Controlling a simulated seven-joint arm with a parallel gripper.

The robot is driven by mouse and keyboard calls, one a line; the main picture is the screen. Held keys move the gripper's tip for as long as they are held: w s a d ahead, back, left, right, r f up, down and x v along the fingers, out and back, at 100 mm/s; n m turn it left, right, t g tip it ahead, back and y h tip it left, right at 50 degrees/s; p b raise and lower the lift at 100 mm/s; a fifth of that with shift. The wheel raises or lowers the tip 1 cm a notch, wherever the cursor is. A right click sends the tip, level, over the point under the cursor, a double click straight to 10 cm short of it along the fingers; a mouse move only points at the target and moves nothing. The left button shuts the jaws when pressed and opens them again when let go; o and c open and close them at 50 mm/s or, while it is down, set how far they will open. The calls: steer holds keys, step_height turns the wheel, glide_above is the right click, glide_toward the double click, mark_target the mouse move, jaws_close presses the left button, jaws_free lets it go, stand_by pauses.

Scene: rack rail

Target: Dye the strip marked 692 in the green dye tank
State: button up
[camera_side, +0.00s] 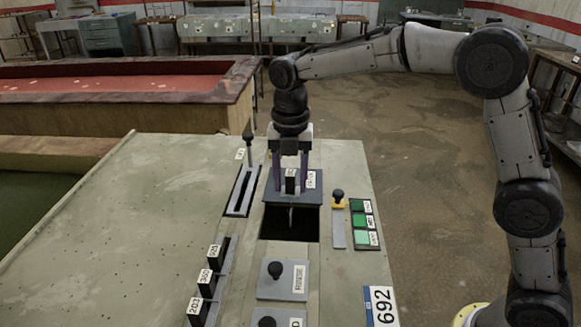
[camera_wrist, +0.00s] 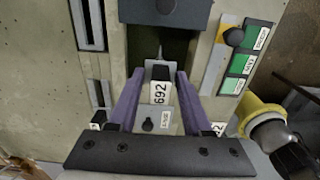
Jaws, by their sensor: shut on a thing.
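My gripper (camera_side: 291,187) points down over the panel and is shut on a dark block with a white label. In the wrist view the block, the strip marked 692 (camera_wrist: 160,92), sits between my purple fingers (camera_wrist: 160,74). A thin pale piece hangs below it in the side view, in front of a dark square opening (camera_side: 288,228). I cannot tell how far it goes in. A dark grey plate (camera_side: 294,198) lies at the opening's far side. A tank of dark green liquid (camera_side: 30,205) is at the left edge.
A slotted lever (camera_side: 247,140), a rack of labelled blocks (camera_side: 206,280), a yellow-based black knob (camera_side: 338,198), green buttons (camera_side: 361,222) and a knobbed plate (camera_side: 284,280) surround the opening. A red tank (camera_side: 100,88) stands behind. The panel's left side (camera_side: 130,220) is clear.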

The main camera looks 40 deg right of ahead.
steer(key=shift+f, duration=6.45)
steer(key=shift+r, duration=0.15)
